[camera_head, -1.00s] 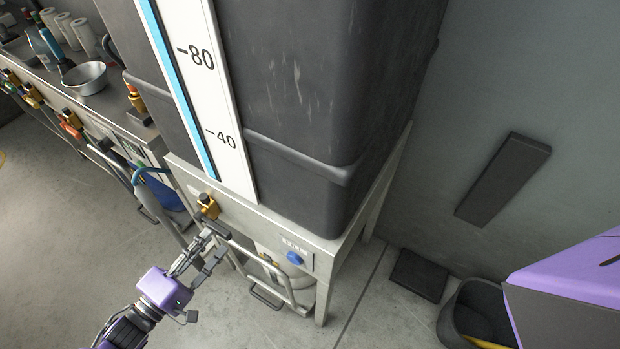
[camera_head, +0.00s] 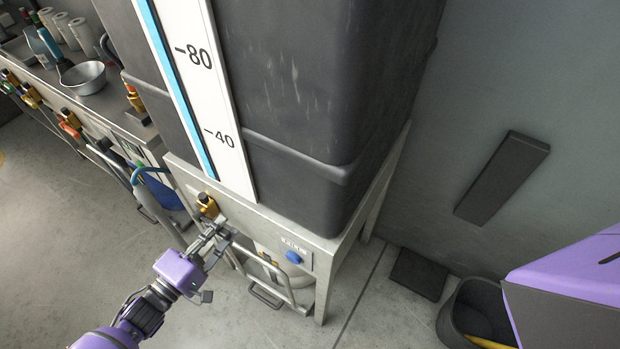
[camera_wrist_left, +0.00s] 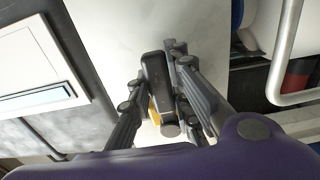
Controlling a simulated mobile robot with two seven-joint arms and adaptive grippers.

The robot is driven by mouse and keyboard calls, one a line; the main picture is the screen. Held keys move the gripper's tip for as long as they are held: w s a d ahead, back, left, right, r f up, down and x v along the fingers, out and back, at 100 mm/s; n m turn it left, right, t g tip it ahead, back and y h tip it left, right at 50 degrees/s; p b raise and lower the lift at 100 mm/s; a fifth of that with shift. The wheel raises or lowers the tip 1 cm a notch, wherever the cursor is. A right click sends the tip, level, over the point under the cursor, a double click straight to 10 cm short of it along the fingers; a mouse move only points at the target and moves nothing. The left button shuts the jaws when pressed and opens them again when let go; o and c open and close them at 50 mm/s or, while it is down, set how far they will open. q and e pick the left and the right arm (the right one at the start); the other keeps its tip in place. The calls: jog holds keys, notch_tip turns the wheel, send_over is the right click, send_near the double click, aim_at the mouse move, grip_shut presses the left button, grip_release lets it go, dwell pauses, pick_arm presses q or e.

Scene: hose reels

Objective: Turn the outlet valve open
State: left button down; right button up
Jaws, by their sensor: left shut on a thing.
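The outlet valve (camera_head: 207,204) has a brass-yellow body on the front of the pale tank stand, below the gauge strip. Its dark handle (camera_wrist_left: 157,82) stands between the fingers of my left gripper (camera_head: 222,235) in the left wrist view, with a bit of yellow body behind it. The left gripper is shut on this handle, and its fingers partly cover it in the head view. My right gripper is not in view.
The large dark tank (camera_head: 310,100) rests on the pale stand (camera_head: 330,255). A blue knob (camera_head: 293,257) and a metal rail (camera_head: 262,265) are right of the gripper. A bench with a metal bowl (camera_head: 84,78) is at left. A black bin (camera_head: 470,310) stands at lower right.

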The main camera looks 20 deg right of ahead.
pick_arm(q)
jog(key=shift+r, duration=0.15)
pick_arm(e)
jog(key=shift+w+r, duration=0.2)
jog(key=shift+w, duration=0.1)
pick_arm(q)
jog(key=shift+r+n+p, duration=0.3)
jog(key=shift+n+p, duration=0.15)
jog(key=shift+n, duration=0.15)
jog(key=shift+w+a+r+n+p, duration=0.1)
jog(key=shift+r+n+p, duration=0.25)
jog(key=shift+n, duration=0.35)
jog(key=shift+w+a+r+n, duration=0.15)
jog(key=shift+r+n, duration=0.45)
jog(key=shift+n, duration=0.5)
jog(key=shift+w+a+r+n, duration=0.2)
jog(key=shift+r+n, duration=0.25)
jog(key=shift+n, duration=0.65)
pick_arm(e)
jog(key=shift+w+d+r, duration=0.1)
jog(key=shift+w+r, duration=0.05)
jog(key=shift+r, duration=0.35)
